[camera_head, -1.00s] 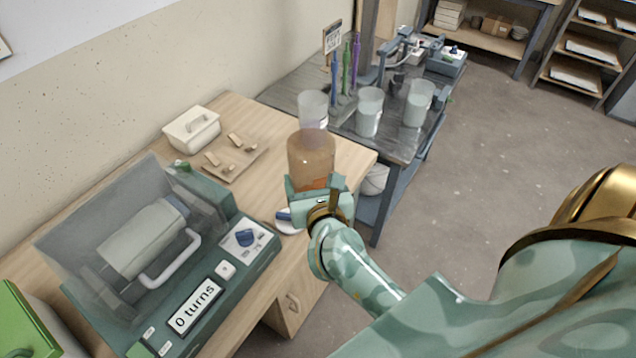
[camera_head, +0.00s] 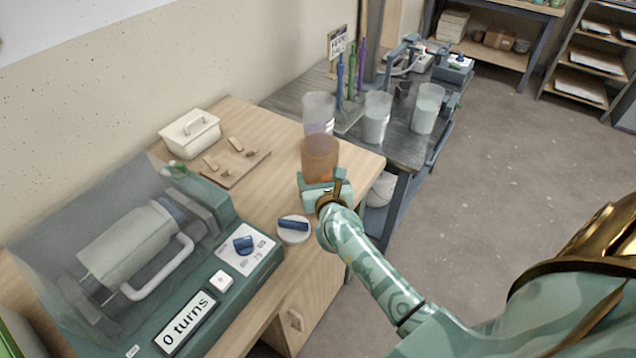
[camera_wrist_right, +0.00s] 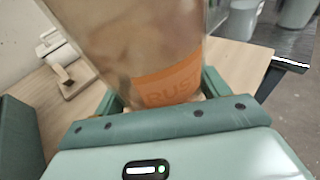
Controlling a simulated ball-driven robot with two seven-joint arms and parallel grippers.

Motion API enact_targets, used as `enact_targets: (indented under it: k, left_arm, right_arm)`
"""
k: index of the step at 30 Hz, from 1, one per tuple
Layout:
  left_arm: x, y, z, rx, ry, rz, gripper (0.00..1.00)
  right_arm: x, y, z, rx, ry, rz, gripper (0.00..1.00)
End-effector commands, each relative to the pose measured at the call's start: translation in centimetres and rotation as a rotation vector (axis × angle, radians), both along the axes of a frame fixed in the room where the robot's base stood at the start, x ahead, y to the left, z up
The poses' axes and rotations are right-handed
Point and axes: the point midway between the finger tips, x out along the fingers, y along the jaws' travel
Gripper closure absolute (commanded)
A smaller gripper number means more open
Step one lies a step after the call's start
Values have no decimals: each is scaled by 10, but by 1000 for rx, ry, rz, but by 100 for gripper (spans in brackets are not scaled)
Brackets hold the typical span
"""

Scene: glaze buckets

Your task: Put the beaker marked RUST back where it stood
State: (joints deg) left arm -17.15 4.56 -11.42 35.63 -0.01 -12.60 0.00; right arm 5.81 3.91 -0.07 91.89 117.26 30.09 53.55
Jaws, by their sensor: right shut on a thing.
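The beaker marked RUST (camera_head: 319,158) holds brown-orange liquid and has an orange label, which shows in the right wrist view (camera_wrist_right: 168,84). My right gripper (camera_head: 323,184) is shut on it, low on its body. In the head view the beaker appears over the far right part of the wooden bench, near the grey table; I cannot tell whether its base touches anything. In the right wrist view the gripper's jaws (camera_wrist_right: 160,98) flank the beaker, which looks tilted in the picture. My left gripper is not in view.
Clear beakers with pale contents stand on the grey table (camera_head: 285,98): one behind the RUST beaker (camera_head: 318,112), one in the middle (camera_head: 376,120), one at right (camera_head: 427,108).

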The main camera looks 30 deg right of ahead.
Motion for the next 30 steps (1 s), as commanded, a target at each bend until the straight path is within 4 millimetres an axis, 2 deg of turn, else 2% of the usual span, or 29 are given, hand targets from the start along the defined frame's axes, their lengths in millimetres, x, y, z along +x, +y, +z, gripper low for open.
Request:
enact_targets:
  k: [1,8,13,14,15,16,26,30]
  left_arm:
    - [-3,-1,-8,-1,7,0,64]
    - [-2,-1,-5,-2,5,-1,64]
    - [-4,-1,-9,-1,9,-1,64]
    - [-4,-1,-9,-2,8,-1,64]
    - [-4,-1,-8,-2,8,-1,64]
    - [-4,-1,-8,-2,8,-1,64]
    - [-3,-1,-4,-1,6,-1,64]
    - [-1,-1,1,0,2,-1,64]
  right_arm:
    - [0,0,-12,0,2,-1,66]
    - [0,0,-7,-1,-2,0,66]
    - [0,0,-13,0,-1,0,66]
    - [0,0,-13,0,-1,0,20]
    - [0,0,-12,0,-1,0,9]
    - [0,0,-12,0,-1,0,4]
    - [0,0,-6,0,-3,0,4]
    - [-19,8,-2,0,0,1,4]
